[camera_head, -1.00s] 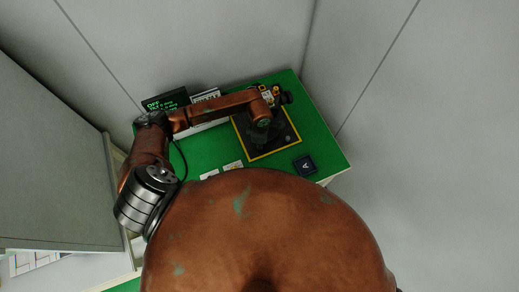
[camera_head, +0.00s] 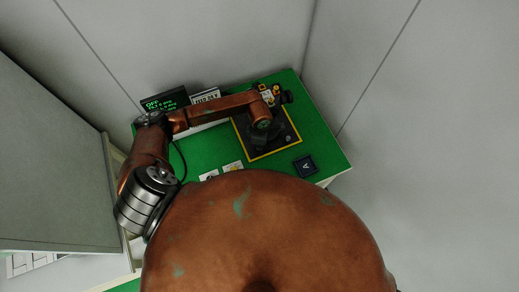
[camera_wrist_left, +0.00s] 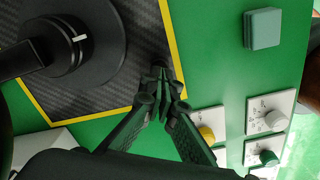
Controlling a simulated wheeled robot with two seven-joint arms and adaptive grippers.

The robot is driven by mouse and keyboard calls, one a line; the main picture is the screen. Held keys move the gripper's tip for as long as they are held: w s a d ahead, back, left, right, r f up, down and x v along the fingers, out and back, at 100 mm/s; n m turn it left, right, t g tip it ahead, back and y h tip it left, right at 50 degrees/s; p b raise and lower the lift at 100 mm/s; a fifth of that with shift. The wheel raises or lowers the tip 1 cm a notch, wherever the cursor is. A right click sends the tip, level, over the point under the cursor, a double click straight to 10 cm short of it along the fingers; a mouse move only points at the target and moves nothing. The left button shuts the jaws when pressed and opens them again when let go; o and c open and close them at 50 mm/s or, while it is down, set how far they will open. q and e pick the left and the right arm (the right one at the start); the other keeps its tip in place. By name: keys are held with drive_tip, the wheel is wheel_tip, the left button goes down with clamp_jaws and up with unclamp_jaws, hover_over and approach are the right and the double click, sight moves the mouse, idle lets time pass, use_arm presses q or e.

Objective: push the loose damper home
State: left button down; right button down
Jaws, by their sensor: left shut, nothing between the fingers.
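My left gripper (camera_wrist_left: 163,88) is shut and empty in the left wrist view. Its fingertips are over the edge of the black mat with a yellow border (camera_wrist_left: 82,97), near the right corner. A round black gimbal part with a white mark (camera_wrist_left: 70,42) stands on the mat to the left of the fingers, apart from them. In the head view the mat (camera_head: 285,142) is partly covered by my left arm, and the gripper there is dark and hard to make out. I cannot tell which part is the loose damper. My right gripper is not in view.
White plates with a yellow knob (camera_wrist_left: 207,134), a white knob (camera_wrist_left: 275,120) and a green knob (camera_wrist_left: 268,158) lie right of the fingers. A teal block (camera_wrist_left: 263,28) sits farther up. A dark block marked A (camera_head: 304,166) and a display (camera_head: 165,102) are on the green bench (camera_head: 326,150).

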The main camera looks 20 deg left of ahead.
use_arm(q)
drive_tip(key=shift+r, duration=0.1)
drive_tip(key=shift+r+p, duration=1.9)
drive_tip(key=shift+r, duration=1.55)
